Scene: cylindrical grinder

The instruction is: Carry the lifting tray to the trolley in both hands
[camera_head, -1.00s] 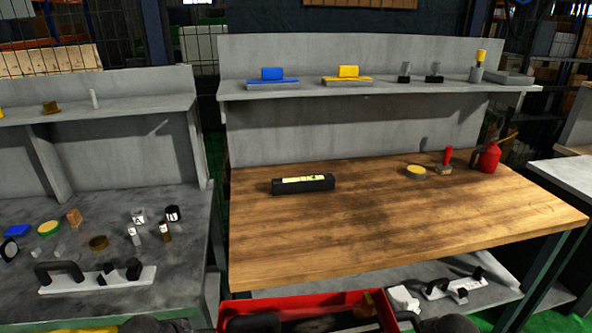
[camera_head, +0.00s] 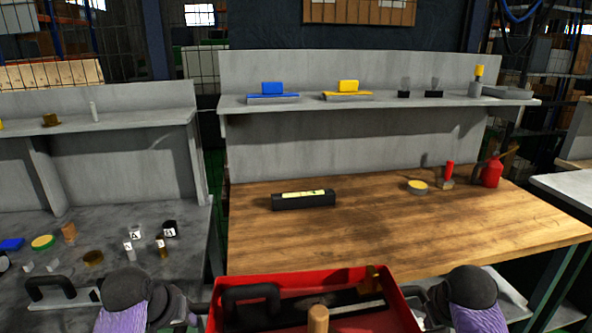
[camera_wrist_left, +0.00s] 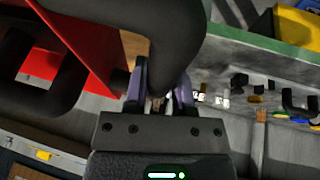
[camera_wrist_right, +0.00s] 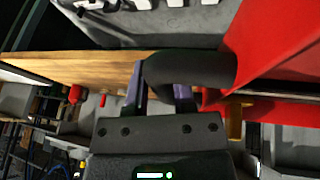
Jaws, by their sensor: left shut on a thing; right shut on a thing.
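The red lifting tray (camera_head: 400,312) is at the bottom middle of the head view, its near part cut off by the frame. My left gripper (camera_wrist_left: 160,92) is shut on a thick black tray handle (camera_wrist_left: 172,45) at the tray's left side. My right gripper (camera_wrist_right: 160,90) is shut on the black handle (camera_wrist_right: 195,68) at the other side. The tray holds a black-handled item (camera_head: 250,292), a wooden handle (camera_head: 318,320) and a small brass-coloured piece (camera_head: 373,278). In the head view the fingertips are hidden. I cannot make out a trolley.
A wooden-topped bench (camera_head: 400,235) stands just beyond the tray, with a black block (camera_head: 303,199), a yellow-topped tin (camera_head: 417,187) and a red oil can (camera_head: 491,172). A grey bench (camera_head: 190,215) with several small items is at the left. A light-topped table (camera_head: 570,195) is at the right.

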